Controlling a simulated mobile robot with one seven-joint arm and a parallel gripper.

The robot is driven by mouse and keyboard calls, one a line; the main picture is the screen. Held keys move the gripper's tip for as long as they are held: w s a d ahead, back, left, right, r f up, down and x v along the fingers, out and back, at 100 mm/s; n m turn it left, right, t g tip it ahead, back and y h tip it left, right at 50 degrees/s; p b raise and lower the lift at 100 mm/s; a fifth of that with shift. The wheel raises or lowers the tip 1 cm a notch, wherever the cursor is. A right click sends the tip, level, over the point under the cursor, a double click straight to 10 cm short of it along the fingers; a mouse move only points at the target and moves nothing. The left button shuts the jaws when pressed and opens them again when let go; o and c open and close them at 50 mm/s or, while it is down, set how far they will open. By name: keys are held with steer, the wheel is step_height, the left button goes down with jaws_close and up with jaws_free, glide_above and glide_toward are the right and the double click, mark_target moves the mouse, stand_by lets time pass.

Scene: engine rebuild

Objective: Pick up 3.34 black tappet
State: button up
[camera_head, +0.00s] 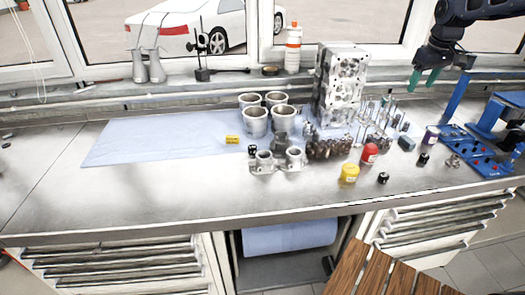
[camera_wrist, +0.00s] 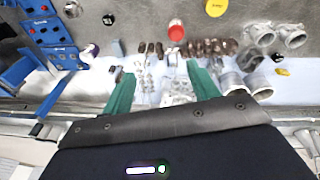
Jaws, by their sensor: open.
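My gripper (camera_head: 424,79) is open, with its green fingers apart. It is above the back right of the bench, near the window. In the wrist view the space between my fingertips (camera_wrist: 160,72) shows valves and small metal parts below, with nothing held. A small black cylinder (camera_head: 383,178) stands near the bench's front edge, right of the yellow can. A second black piece (camera_head: 423,159) is farther right, and also shows at the top of the wrist view (camera_wrist: 108,19). A black cube-like piece (camera_head: 252,150) lies left of the metal housings. No number is readable, so I cannot tell which is 3.34.
A yellow can (camera_head: 349,172) and red can (camera_head: 369,153) stand at centre right. The tall cylinder head (camera_head: 340,85) stands left of my gripper. A blue rack (camera_head: 480,150) is at right, with a purple can (camera_head: 432,135) beside it. The front left bench is clear.

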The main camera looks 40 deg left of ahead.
steer(key=a+f+n+g, duration=0.1)
steer(key=a+f+n, duration=0.25)
steer(key=a, duration=1.25)
steer(key=n+g+h, duration=0.1)
steer(key=n, duration=0.7)
glide_toward(252, 147)
steer(key=shift+m, duration=0.35)
step_height(252, 147, down, 10)
steer(key=shift+w+a+r, duration=0.1)
steer(key=shift+r, duration=0.1)
steer(key=shift+c, duration=0.2)
steer(key=c, duration=1)
